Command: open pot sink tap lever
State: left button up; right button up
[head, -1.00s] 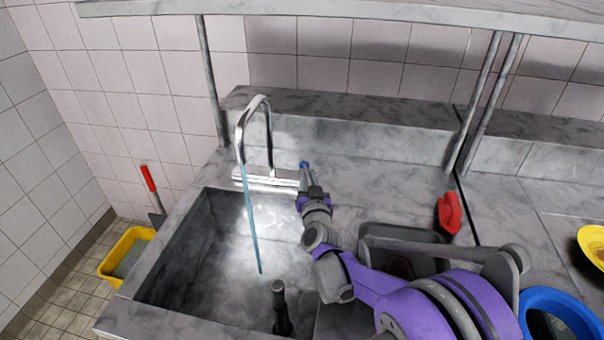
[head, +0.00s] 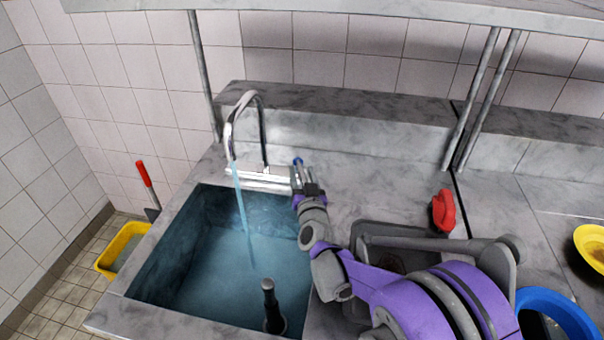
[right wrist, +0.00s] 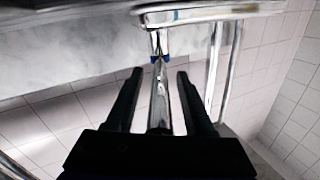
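The chrome pot sink tap (head: 262,125) stands at the back of the sink, and a blue stream of water runs from its spout. The sink (head: 165,245) holds bluish water. My right gripper (head: 297,178) is at the right end of the tap body. In the right wrist view, the chrome tap lever (right wrist: 160,100) lies between the two dark fingers of the right gripper (right wrist: 160,74). The fingers are apart, with a gap on each side of the lever. A blue mark shows at the lever's far end. My left gripper is not in view.
A dark upright pipe (head: 271,305) stands in the sink. A red object (head: 443,210) lies on the counter to the right, with a blue ring-shaped container (head: 553,302) and a yellow dish (head: 590,243). Shelf posts (head: 478,100) rise behind. A yellow bucket (head: 112,252) is on the floor.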

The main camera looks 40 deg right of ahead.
aim_at(302, 172)
notch_tip(302, 172, up, 10)
jog(key=shift+r+p, duration=0.1)
jog(key=shift+p, duration=0.65)
